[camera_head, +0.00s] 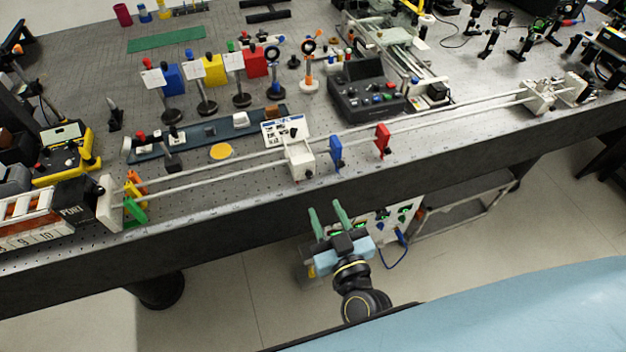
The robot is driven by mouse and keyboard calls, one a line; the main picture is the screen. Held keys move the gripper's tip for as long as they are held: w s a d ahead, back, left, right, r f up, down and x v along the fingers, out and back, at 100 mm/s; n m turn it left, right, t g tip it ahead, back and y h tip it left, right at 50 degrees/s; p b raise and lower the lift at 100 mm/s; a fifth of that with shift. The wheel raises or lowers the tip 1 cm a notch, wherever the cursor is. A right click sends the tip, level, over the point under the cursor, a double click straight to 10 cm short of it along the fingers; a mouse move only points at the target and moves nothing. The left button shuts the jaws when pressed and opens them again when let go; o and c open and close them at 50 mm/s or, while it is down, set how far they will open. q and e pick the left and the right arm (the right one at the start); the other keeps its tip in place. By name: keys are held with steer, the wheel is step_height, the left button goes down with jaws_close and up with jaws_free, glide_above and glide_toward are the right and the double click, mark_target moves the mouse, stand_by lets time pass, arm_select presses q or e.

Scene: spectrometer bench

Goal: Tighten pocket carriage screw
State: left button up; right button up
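A white carriage block (301,163) rides on two pale rails (440,118) that run along the front edge of the bench. It carries a tilted card with blue print (283,130). A small dark knob (294,133) shows at its top; I cannot tell whether this is the screw or how tight it is. My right gripper (328,211) has two green fingers spread apart with nothing between them. In the picture it is below the carriage, in front of the bench's dark front face, apart from the carriage. My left gripper is not in view.
Green and orange flags stand at the left end near a black port box (82,203). A control console (366,92) sits behind the rails.

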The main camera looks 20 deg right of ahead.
mark_target(310, 176)
steer(key=w, duration=0.9)
steer(key=shift+a, duration=0.15)
jaws_close()
